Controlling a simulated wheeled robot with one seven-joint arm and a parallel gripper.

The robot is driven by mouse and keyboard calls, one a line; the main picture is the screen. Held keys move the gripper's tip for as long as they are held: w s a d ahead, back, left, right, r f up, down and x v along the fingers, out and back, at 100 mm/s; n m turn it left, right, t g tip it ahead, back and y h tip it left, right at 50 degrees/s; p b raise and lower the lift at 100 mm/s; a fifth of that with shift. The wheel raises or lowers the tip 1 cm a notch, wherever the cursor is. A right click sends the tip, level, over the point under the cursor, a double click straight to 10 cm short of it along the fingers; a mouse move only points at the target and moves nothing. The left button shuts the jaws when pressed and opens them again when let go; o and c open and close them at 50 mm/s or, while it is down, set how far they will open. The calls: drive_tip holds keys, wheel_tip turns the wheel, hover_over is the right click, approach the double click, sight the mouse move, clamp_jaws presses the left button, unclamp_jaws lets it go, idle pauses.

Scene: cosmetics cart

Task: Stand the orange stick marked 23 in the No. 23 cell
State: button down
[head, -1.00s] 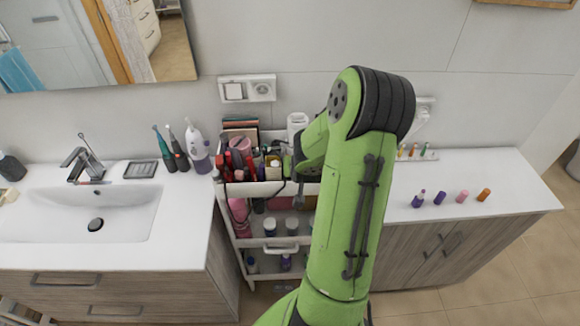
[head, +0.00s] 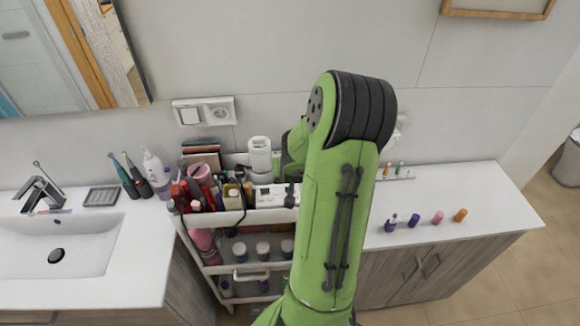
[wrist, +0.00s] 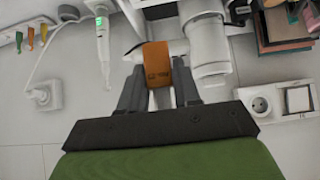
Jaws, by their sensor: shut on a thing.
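In the wrist view an orange stick (wrist: 157,62) sits between the two grey fingers of my gripper (wrist: 158,88). The fingers are shut on it. Dark marks show on its near face, too small to read for certain. In the head view my green arm hides the held stick and most of the gripper, at the right end of the cart's top tray (head: 262,216). A white holder (head: 270,192) stands in that tray beside the arm. I cannot make out any cell number.
Bottles, red tubes and a pink cup (head: 201,173) crowd the tray's left part. A white cylindrical device (head: 259,155) stands behind. A sink lies left.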

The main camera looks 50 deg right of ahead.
wheel_tip(320, 180, down, 6)
drive_tip(key=b, duration=0.5)
drive_tip(key=shift+a+b, duration=0.1)
drive_tip(key=shift+b, duration=0.2)
drive_tip(key=shift+r, duration=0.15)
drive_tip(key=shift+b, duration=0.55)
idle(1.0)
drive_tip(key=shift+f+b, duration=1.15)
drive_tip(key=shift+b, duration=0.05)
drive_tip(key=shift+a+r, duration=0.1)
drive_tip(key=shift+r+p, duration=0.45)
drive_tip(key=shift+r, duration=0.35)
drive_tip(key=shift+b, duration=0.75)
idle(0.9)
